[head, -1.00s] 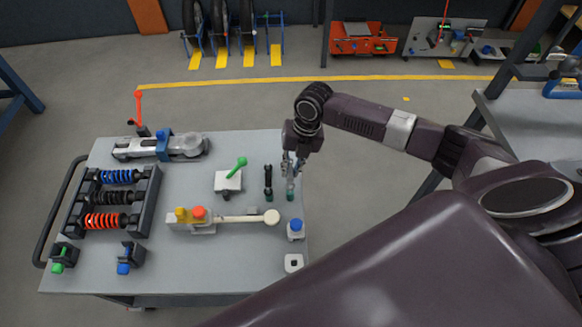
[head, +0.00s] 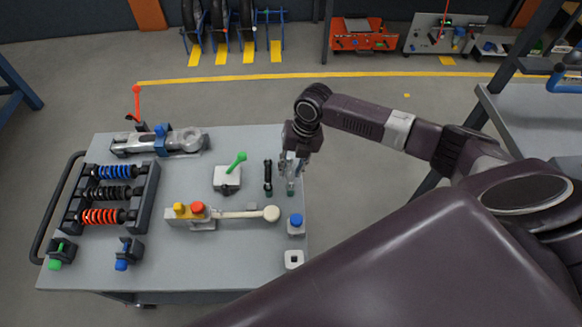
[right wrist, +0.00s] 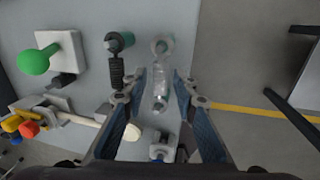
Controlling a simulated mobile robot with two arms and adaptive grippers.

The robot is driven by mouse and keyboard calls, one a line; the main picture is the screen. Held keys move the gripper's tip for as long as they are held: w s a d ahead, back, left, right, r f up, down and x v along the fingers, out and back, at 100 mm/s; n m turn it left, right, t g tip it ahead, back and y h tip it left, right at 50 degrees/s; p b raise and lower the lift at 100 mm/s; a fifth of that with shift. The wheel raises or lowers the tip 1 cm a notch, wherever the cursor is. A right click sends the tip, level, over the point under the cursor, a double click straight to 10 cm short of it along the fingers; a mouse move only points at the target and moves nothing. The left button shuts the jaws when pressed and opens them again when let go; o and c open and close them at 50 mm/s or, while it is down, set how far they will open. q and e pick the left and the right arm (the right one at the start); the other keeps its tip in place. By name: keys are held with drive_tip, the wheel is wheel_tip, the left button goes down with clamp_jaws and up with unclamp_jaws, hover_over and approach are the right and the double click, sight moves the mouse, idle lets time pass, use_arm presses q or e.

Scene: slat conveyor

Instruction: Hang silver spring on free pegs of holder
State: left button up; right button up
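The silver spring (right wrist: 160,88) is a pale, ribbed, shock-like piece with a green end. In the right wrist view it lies between the spread fingers of my right gripper (right wrist: 160,100), with gaps at both sides. In the head view my right gripper (head: 289,166) is low over the table's right edge and largely hides the spring (head: 290,186). The holder (head: 146,199) is a dark rack at the table's left, carrying blue, black and red springs in rows. I cannot make out free pegs on it. My left gripper is not in view.
A black spring piece (head: 268,178) lies just left of the silver one. A white block with a green knob (head: 237,160), a pale lever unit (head: 238,214) and a blue-capped block (head: 296,221) are nearby on the grey table (head: 190,260). A silver-and-blue device (head: 160,142) lies behind.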

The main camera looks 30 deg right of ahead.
drive_tip(key=shift+o, duration=0.5)
wheel_tip(320, 180, up, 12)
drive_tip(key=s+d, duration=0.1)
drive_tip(key=d, duration=0.1)
drive_tip(key=shift+f, duration=0.15)
idle(0.4)
